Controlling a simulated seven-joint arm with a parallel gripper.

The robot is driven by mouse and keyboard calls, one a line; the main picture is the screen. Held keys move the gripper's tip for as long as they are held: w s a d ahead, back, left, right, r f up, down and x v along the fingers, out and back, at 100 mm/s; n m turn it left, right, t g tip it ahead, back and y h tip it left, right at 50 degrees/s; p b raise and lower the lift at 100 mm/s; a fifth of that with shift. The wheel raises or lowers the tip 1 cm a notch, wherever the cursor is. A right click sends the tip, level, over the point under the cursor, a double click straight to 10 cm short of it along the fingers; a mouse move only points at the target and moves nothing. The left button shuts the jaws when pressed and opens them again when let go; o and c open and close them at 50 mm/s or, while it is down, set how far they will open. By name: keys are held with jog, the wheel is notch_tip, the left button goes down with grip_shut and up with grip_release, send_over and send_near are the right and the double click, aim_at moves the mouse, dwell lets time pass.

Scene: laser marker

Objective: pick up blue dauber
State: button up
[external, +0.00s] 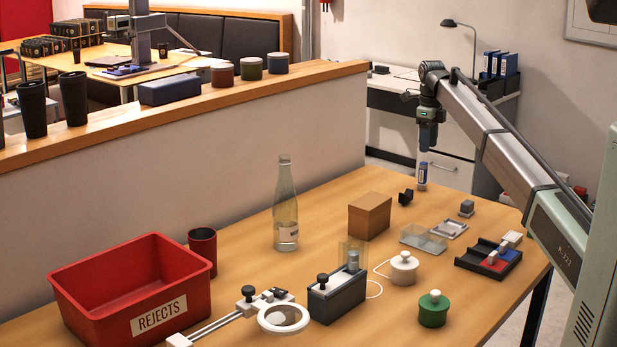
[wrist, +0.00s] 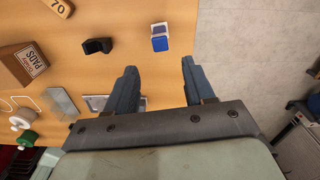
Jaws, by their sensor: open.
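The blue dauber (external: 422,176) is a small upright tube, blue with a white label, near the table's far right edge in the external view. In the wrist view the dauber (wrist: 160,43) shows as a blue and white shape beyond the fingertips, roughly in line with the gap between them. My gripper (external: 427,146) points down above the dauber in the external view. In the wrist view my gripper (wrist: 159,66) has its two fingers well apart with nothing held. The dauber stands clear of both fingers.
A black clip-like item (external: 405,197) and a brown box (external: 370,216) stand near the dauber. A small grey block (external: 467,208) and a dark tray (external: 489,258) lie to the right. A glass bottle (external: 286,210) stands left. The table's edge (wrist: 198,30) runs close to the dauber.

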aim_at(423, 163)
notch_tip(423, 163, down, 4)
jog(key=shift+r, duration=0.1)
jog(key=shift+w+a+f, duration=0.15)
jog(key=shift+f, duration=0.8)
jog(key=shift+w+a+f, duration=0.1)
jog(key=shift+f, duration=0.8)
jog(key=shift+w+a+f, duration=0.15)
jog(key=shift+f, duration=0.8)
jog(key=shift+c, duration=0.5)
grip_shut()
